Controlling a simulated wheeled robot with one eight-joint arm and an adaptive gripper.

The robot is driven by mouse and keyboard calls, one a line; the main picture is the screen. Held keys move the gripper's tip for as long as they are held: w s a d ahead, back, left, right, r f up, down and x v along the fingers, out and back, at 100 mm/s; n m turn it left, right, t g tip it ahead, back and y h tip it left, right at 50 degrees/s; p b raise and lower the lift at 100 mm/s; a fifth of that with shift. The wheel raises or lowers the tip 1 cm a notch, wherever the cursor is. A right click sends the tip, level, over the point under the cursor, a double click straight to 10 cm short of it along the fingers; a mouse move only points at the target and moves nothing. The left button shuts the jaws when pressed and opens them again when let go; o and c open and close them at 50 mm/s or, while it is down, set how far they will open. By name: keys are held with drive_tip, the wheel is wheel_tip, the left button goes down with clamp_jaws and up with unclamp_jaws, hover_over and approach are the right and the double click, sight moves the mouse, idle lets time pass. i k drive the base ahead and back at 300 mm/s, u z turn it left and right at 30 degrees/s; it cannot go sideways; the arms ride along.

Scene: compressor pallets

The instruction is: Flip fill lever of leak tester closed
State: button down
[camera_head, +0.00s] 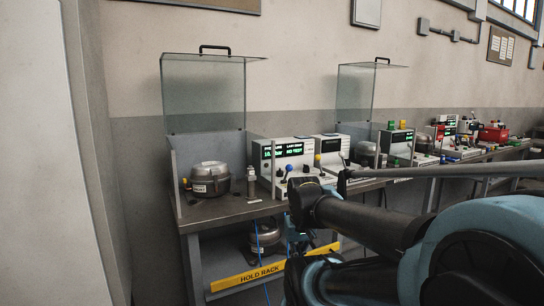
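The nearest leak tester (283,149) is a pale box with a green-lit display, on the bench at the middle of the head view. A lever with a blue knob (288,169) stands up at its front; I cannot tell its exact angle. My arm reaches in from the right, and its dark end (301,188) shows just in front of and below the tester, close to the lever in the picture. The fingers cannot be made out, so neither their opening nor any contact with the lever is clear. My arm hides part of the tester's lower front.
A round metal compressor (209,179) sits left of the tester inside a clear-screened bay (203,95). A small grey cylinder (251,182) stands between them. More testers (397,142) line the benches at right. A yellow HOLD RACK bar (246,275) is below.

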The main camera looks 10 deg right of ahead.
sight(289, 168)
drive_tip(key=u, duration=0.4)
drive_tip(key=k, duration=0.95)
drive_tip(key=z, duration=0.4)
